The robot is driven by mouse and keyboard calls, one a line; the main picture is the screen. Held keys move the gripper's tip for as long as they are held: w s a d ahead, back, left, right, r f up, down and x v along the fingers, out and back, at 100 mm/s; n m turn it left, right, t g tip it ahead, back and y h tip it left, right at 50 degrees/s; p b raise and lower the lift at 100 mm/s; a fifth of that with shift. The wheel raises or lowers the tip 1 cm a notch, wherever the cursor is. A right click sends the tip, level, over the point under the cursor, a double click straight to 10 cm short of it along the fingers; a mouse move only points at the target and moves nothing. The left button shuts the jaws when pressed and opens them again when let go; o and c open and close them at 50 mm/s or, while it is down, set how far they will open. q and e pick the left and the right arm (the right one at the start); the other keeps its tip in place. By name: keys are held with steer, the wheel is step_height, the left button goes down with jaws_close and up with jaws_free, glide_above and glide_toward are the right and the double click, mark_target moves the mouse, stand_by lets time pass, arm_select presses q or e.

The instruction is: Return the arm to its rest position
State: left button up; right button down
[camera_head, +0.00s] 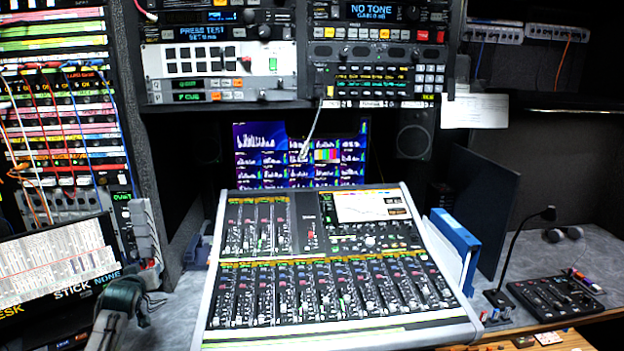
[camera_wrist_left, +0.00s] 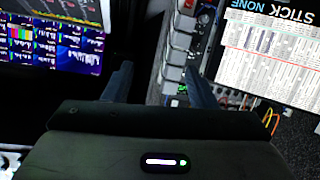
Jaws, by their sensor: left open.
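My left gripper (camera_wrist_left: 160,90) shows in the left wrist view with its two dark fingers spread apart. It is open and nothing shows between the fingertips except the background. Behind it stands a column of light grey blocks (camera_wrist_left: 176,58), which also shows in the head view (camera_head: 145,232). In the head view, a dark rounded part on a grey support (camera_head: 122,296) stands at the lower left. My right gripper is in neither view.
The mixing console (camera_head: 335,262) fills the middle of the desk. A tilted label screen (camera_head: 58,265) and a cabled patch rack (camera_head: 62,120) stand at the left. A gooseneck microphone (camera_head: 548,213), small control panel (camera_head: 553,297) and blue binder (camera_head: 455,235) stand at the right.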

arm_select(q)
step_height(320, 180, up, 7)
steer(key=w+d+m+t+h, duration=0.1)
steer(key=d+m+t, duration=0.1)
steer(key=m+t, duration=0.35)
steer(key=s+d+f+g, duration=0.1)
steer(key=s+f+g, duration=0.15)
steer(key=f, duration=1.05)
steer(key=s+d+f+g, duration=0.15)
steer(key=s+f, duration=0.25)
steer(key=f, duration=1)
steer(key=s+d+f+g+h+b, duration=0.15)
steer(key=s+f+g, duration=0.25)
steer(key=s+f, duration=1.15)
steer(key=s+d+f+g, duration=0.2)
steer(key=s+f+g, duration=0.2)
steer(key=s+f, duration=1.15)
steer(key=s+d+f+g, duration=0.2)
steer(key=s+f, duration=0.3)
steer(key=s, duration=0.7)
steer(key=s+d+f+g, duration=0.2)
steer(key=s+f, duration=0.4)
steer(key=s, duration=0.6)
steer(key=s+d+f+g, duration=0.2)
steer(key=s+f, duration=0.3)
steer(key=s, duration=0.6)
steer(key=shift+s+d+f+h, duration=0.35)
steer(key=shift+s+d+f, duration=0.05)
steer(key=shift+d, duration=0.25)
